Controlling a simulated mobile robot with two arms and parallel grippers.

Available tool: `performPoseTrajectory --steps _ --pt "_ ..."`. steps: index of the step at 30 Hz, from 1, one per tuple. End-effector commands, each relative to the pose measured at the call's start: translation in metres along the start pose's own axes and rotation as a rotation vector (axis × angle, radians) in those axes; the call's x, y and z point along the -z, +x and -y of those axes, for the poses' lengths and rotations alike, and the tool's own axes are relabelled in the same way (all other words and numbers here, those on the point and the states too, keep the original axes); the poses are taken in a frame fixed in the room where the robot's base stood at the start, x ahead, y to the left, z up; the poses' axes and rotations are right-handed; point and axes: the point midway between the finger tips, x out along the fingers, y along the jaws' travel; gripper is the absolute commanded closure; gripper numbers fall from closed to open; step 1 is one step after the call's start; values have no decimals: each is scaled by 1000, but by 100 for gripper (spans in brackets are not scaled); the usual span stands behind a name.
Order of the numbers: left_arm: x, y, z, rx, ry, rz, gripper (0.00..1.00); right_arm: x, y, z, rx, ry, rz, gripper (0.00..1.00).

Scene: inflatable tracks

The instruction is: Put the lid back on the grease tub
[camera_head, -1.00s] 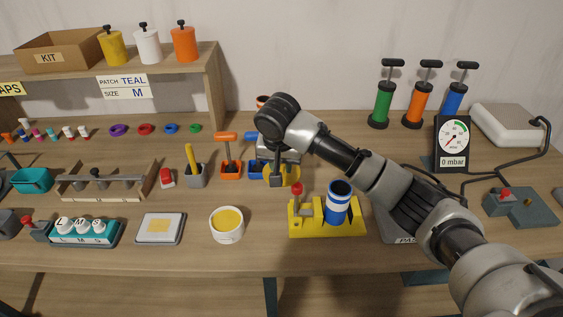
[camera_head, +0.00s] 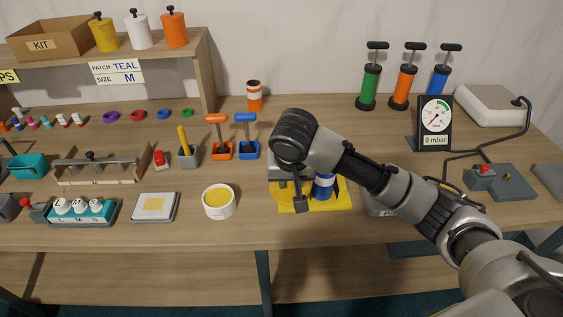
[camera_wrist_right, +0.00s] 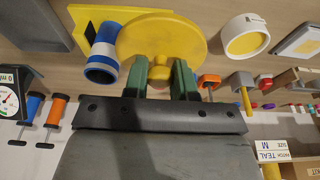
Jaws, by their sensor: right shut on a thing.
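The grease tub (camera_head: 219,201) is a round white tub, uncovered, with yellow grease inside. It also shows at the upper right of the right wrist view (camera_wrist_right: 243,37). The lid (camera_wrist_right: 160,35) is a yellow disc with a small knob, apart from the tub. My right gripper (camera_wrist_right: 165,72) is shut on the knob between its green fingers. My left gripper is not in view.
The yellow stand (camera_head: 338,201) holds a blue-and-white cylinder (camera_head: 323,186) close to the lid. A grey tray with a yellow square (camera_head: 155,206) lies left of the tub. Orange and blue T-handled tools (camera_head: 220,148) stand behind it. Bare table lies between tub and stand.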

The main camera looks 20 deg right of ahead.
Motion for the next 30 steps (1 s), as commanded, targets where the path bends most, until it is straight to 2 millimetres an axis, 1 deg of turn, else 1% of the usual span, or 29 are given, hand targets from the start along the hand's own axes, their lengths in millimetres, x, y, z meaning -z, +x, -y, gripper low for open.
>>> performPoseTrajectory --steps 1,7,12,20,22,30 --pt "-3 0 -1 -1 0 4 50 -12 -1 -5 6 -25 1 97" --pt "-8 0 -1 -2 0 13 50 -54 -7 -22 32 -120 1 97" --pt "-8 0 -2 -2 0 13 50 -84 -11 -34 52 -190 1 97" --pt "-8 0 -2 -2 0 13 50 -127 -17 -51 80 -288 1 97" --pt "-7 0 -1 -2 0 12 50 -123 -18 -49 79 -288 -8 97" --pt "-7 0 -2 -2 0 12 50 -123 -17 -50 76 -282 -4 97"
